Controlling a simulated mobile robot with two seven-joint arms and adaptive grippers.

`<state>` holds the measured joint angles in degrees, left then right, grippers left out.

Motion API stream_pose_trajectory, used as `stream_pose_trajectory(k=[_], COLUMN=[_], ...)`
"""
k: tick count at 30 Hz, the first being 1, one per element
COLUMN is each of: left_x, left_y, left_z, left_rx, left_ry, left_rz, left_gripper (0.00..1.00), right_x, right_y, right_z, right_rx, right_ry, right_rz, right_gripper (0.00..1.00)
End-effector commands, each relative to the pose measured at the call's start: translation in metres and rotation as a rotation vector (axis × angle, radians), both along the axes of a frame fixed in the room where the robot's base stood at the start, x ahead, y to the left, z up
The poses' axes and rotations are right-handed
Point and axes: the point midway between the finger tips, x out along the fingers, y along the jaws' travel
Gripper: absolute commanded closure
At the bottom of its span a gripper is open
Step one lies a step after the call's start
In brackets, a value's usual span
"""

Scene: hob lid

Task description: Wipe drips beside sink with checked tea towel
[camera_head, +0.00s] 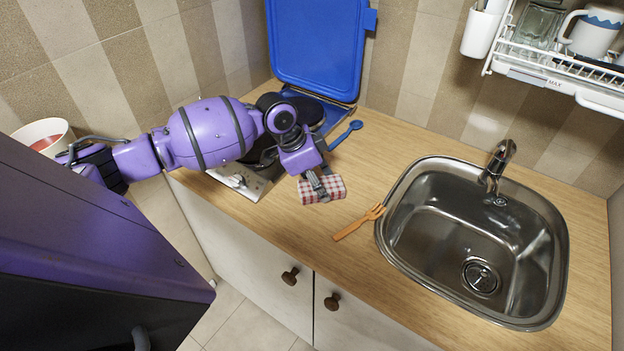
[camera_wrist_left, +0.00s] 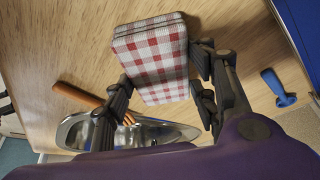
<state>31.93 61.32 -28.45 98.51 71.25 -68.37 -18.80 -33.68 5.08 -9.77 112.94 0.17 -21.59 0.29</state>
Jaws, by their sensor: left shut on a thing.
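The red-and-white checked tea towel (camera_head: 330,188) is a small folded block at the counter, left of the sink (camera_head: 470,240). My left gripper (camera_head: 317,185) is shut on it from above; I cannot tell whether the towel touches the wood. In the left wrist view the towel (camera_wrist_left: 155,55) sits between the two fingers of my left gripper (camera_wrist_left: 162,88). No drips are discernible on the counter beside the sink. My right gripper is not in view.
An orange fork-like utensil (camera_head: 358,222) lies between towel and sink. A blue spoon (camera_head: 345,135) lies behind the towel. The hob (camera_head: 240,178), with its blue lid (camera_head: 318,45) raised, is partly hidden by my arm. A dish rack (camera_head: 560,65) hangs above the tap (camera_head: 497,165).

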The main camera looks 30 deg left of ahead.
Motion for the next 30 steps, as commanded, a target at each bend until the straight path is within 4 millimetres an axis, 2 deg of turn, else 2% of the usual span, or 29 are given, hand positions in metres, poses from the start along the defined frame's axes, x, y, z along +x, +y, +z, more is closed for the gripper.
stream_pose_trajectory(k=[14, 20, 30], left_x=[-0.003, -0.003, -0.005], left_y=[-0.033, -0.039, -0.066], left_z=[0.002, 0.001, -0.001], left_rx=[-0.001, -0.001, -0.001], left_ry=[0.000, 0.001, 0.001], left_rz=[-0.001, 0.000, -0.002], left_gripper=[0.68, 0.68, 0.68], right_x=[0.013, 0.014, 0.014], right_y=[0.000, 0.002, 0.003], right_z=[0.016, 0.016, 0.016], right_rx=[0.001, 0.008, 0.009], right_ry=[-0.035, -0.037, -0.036], right_rz=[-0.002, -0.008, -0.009], right_gripper=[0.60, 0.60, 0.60])
